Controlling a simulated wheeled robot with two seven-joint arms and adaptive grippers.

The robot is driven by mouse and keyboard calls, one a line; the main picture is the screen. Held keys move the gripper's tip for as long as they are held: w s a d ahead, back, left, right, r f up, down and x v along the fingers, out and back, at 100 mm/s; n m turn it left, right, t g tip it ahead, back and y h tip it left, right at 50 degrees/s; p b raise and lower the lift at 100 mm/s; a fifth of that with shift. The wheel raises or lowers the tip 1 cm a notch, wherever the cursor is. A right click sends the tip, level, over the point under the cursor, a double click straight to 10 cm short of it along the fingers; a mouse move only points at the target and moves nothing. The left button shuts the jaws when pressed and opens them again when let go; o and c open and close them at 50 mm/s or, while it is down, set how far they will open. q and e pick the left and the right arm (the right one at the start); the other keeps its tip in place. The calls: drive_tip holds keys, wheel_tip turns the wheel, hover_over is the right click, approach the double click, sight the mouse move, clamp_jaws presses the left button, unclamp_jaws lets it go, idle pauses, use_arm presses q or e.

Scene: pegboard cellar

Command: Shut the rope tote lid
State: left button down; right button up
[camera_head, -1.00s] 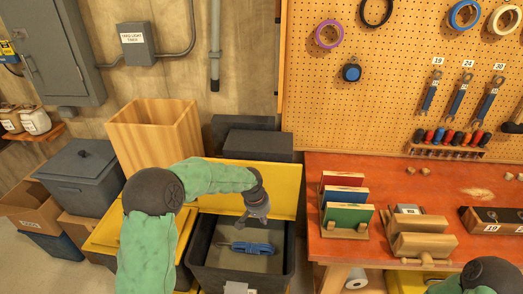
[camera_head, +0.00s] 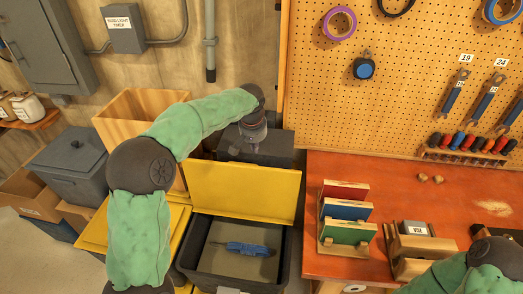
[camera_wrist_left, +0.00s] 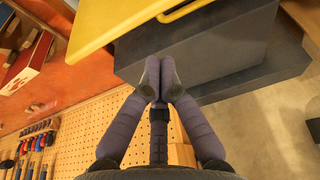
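The rope tote (camera_head: 190,262) is a dark grey open bin at the bottom middle of the head view. The lid's yellow edge also shows at the top of the left wrist view (camera_wrist_left: 105,25). My left gripper (camera_head: 243,150) is above and behind the lid's top edge, apart from it. Its fingertips come together with nothing between them in the left wrist view (camera_wrist_left: 160,78). My right gripper is out of view; only that arm shows.
Dark grey boxes (camera_head: 272,143) stand behind the lid against the wall. A tall wooden bin (camera_head: 125,115) is to the left. The orange workbench (camera_head: 400,180) with a board rack (camera_head: 345,215) is close on the right. A yellow-lidded tote (camera_head: 92,235) adjoins on the left.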

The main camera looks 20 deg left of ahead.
use_arm(q)
drive_tip(key=shift+w+f, duration=0.2)
drive_tip(key=shift+f, duration=0.15)
drive_tip(key=b+x, duration=0.1)
drive_tip(key=x, duration=0.8)
drive_tip(key=shift+s+b, duration=0.2)
drive_tip(key=shift+b, duration=0.2)
